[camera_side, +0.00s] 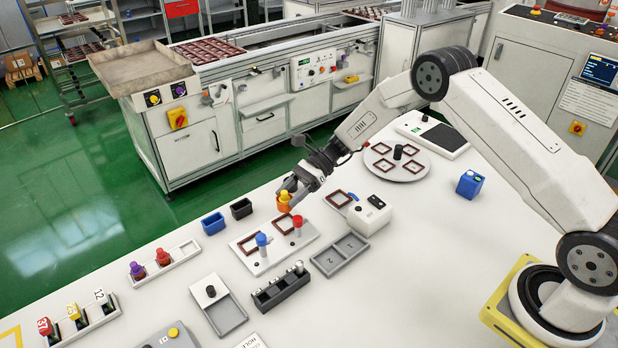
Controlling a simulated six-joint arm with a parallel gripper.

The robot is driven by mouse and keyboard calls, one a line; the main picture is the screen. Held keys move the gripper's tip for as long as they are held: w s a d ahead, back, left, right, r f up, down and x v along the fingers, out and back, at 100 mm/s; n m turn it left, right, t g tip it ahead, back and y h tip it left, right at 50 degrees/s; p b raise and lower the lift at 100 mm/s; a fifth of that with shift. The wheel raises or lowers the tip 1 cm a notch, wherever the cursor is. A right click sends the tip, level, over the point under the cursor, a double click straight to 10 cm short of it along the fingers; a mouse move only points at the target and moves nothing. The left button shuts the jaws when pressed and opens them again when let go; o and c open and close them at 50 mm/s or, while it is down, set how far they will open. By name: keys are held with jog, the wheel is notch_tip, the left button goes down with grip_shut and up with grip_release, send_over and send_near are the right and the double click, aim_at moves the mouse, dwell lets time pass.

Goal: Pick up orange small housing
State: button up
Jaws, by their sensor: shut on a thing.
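My gripper (288,188) is shut on a small orange piece with a yellow top, which I take as the orange small housing (284,206). The fingers hide part of it. It shows at the upper edge of a white plate (245,252) that carries brown square frames, a blue-topped peg (261,242) and a red-topped peg (297,223). I cannot tell whether the housing touches the table or hangs just above it.
A blue bin (213,223) and a black bin (241,208) stand to the left of my gripper. A black block with metal pins (278,288) is in front. A round plate (397,163) stands farther back.

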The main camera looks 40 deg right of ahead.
aim_at(291, 195)
jog(key=shift+r, duration=2.2)
